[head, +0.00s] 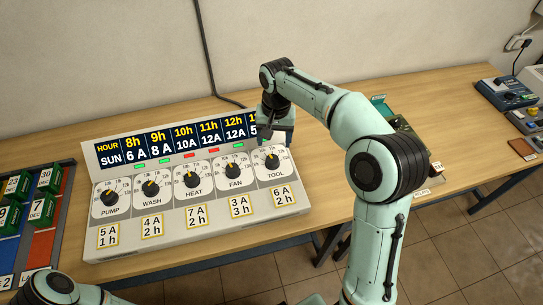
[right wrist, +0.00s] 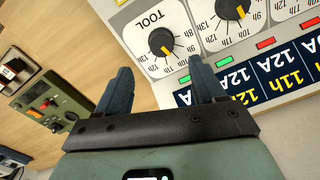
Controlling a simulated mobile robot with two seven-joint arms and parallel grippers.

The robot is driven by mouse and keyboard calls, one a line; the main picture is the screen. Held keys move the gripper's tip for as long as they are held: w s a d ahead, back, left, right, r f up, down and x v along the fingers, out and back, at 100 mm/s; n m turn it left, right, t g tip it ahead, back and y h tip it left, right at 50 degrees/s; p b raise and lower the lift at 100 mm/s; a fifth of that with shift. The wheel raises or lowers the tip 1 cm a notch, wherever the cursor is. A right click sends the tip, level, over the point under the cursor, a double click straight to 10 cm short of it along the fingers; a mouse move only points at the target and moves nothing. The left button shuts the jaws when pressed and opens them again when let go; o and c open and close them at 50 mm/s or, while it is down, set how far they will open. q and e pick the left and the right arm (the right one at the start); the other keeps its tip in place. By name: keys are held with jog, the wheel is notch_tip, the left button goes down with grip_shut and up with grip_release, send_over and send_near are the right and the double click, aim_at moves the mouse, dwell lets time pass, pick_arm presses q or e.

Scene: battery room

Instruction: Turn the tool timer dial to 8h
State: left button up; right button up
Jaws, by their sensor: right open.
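The TOOL timer dial (head: 272,163) is a black knob on a white face at the right end of a white timer panel (head: 180,222). In the right wrist view the dial (right wrist: 162,42) appears upside down, with numbers around it and an orange mark on the knob. My right gripper (head: 277,136) is just above the dial in the head view and partly covers the display's right end. In the right wrist view its two fingers (right wrist: 160,72) are apart, with nothing between them, and the knob shows beyond their tips. My left gripper is outside the frames.
The PUMP (head: 110,197), WASH (head: 150,188), HEAT (head: 193,180) and FAN (head: 235,170) dials stand left of TOOL. A display (head: 165,143) of hours runs above them. Cards lie along the panel's front. A tray of green blocks (head: 40,215) is at left, devices (head: 508,92) at right.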

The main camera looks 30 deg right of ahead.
aim_at(272, 159)
jog(key=f, duration=0.6)
jog(key=f+b, duration=0.1)
jog(key=f, duration=0.2)
jog(key=shift+w+a+f, duration=0.15)
jog(key=shift+w+f, duration=0.1)
jog(key=shift+f, duration=0.15)
jog(key=c, duration=1.1)
